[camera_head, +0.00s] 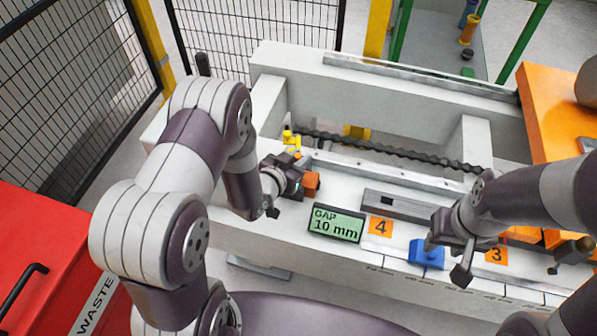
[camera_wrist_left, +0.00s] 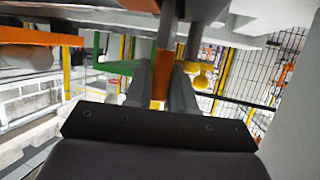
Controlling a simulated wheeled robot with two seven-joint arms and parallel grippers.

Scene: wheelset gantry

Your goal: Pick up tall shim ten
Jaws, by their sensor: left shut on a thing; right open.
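My left gripper (camera_head: 287,180) is at the left end of the pale gantry bench, beside an orange block (camera_head: 311,183). In the left wrist view the left gripper (camera_wrist_left: 160,95) is shut on an upright orange piece (camera_wrist_left: 158,88), which shows between its two grey fingers. It looks like the same orange block, and I take it for the tall shim; no label on it is readable. Whether it touches the bench is unclear. My right gripper (camera_head: 449,258) is open above the bench front, close to a blue block (camera_head: 427,253); I cannot tell whether they touch.
A display (camera_head: 336,224) reads "GAP 10 mm". Orange labels 4 (camera_head: 380,227) and 3 (camera_head: 496,255) lie along the bench. A grey slotted bar (camera_head: 400,205) lies behind them. A small yellow part (camera_head: 290,138) stands behind the left gripper. A red waste bin (camera_head: 50,255) is at left.

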